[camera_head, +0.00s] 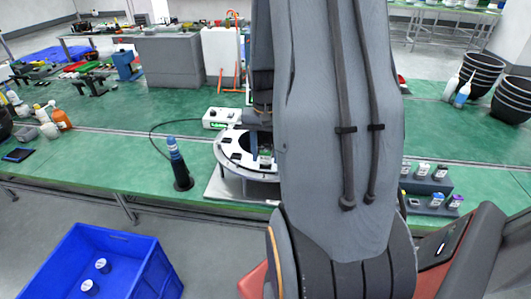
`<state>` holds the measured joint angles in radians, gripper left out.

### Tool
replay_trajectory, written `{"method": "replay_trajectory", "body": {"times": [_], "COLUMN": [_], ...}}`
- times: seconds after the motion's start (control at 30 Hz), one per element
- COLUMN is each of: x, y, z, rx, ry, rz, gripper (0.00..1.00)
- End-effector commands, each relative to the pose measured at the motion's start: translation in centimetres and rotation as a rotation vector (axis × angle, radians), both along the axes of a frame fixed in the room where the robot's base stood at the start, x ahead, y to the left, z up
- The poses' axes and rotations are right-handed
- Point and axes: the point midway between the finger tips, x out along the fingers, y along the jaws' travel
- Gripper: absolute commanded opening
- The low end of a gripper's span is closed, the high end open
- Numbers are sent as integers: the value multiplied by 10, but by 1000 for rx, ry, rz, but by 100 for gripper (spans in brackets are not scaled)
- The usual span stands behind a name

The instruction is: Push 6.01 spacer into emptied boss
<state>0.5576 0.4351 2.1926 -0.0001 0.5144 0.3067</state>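A white ring-shaped fixture (233,163) with dark openings stands on a grey base plate (218,190) on the green bench. My arm hides its right part. My gripper (263,160) points down over the ring, close to its middle. The fingers are small and dark here, and I cannot tell whether they hold a spacer. A dark stepped rack (437,187) to the right holds several small pale pieces with coloured tops, perhaps spacers (456,201). Their labels are too small to read. I cannot make out which boss is empty.
A blue-topped tool (176,160) stands in a black holder left of the fixture. A blue crate (133,262) on the floor holds two white-and-blue round pieces (101,265). The bench left of the tool is largely clear.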

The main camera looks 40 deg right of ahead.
Motion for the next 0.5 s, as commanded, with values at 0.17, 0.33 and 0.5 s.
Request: {"method": "replay_trajectory", "body": {"times": [0.17,0.33,0.5], "x": [0,0,1], "y": [0,0,-1], "z": [0,1,14], "rx": [0,-1,-2], "ry": [0,-1,-3], "rz": [0,0,0], "gripper": [48,48,48]}}
